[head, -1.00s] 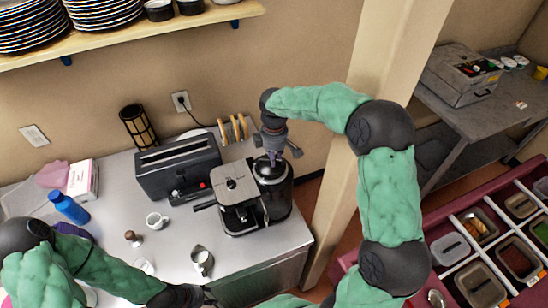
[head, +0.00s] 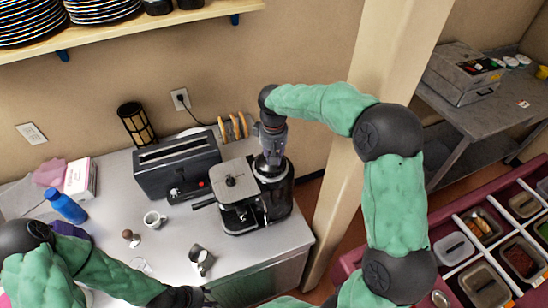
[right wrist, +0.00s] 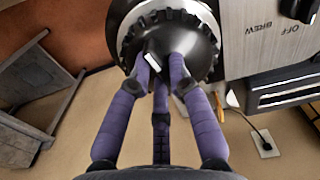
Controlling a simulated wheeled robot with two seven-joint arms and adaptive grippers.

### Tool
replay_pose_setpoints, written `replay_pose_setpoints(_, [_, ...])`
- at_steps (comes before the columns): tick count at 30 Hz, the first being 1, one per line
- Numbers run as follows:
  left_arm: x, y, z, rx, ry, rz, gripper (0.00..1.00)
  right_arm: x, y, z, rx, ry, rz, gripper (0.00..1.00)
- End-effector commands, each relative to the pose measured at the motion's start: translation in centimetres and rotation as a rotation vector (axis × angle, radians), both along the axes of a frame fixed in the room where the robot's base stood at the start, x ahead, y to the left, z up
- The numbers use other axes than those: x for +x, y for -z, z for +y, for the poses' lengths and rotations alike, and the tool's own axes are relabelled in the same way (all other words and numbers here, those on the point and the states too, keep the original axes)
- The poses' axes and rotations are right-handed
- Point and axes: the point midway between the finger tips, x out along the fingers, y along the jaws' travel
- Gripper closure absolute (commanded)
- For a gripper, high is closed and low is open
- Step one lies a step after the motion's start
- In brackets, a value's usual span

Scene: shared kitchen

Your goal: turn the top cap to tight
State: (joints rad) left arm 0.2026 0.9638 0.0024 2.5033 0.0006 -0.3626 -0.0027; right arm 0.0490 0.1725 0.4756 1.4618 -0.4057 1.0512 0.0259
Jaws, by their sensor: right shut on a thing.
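The top cap is a black dome with a toothed rim (right wrist: 205,45) in the right wrist view. It sits on the black round boiler (head: 280,195) at the right side of the coffee machine (head: 236,182). My right gripper (head: 272,158) reaches down onto it from above. In the right wrist view its purple fingers (right wrist: 163,62) are closed in on the middle of the cap, by a small white mark. The head view hides most of the cap behind the gripper. My left gripper (head: 198,298) is low in the head view, partly cut off, its fingers unclear.
A toaster (head: 178,165) stands left of the machine. A blue bottle (head: 66,207) is at the left. A pillar (head: 350,190) rises close on the right.

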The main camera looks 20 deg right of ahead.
Motion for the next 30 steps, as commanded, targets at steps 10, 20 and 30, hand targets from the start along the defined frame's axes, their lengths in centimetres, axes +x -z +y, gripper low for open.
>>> replay_pose_setpoints(10, [0.01,0.35,0.0,0.0,0.0,0.0,0.6,-0.03,0.02,0.16,0.0,0.126,-0.001,1.0])
replay_pose_setpoints(20, [0.01,0.37,0.0,0.0,0.0,0.0,0.6,-0.03,0.0,0.18,0.0,0.145,-0.001,1.0])
replay_pose_setpoints(30, [0.01,0.37,0.0,0.0,0.0,0.0,0.6,-0.03,0.0,0.17,0.0,0.144,-0.001,0.56])
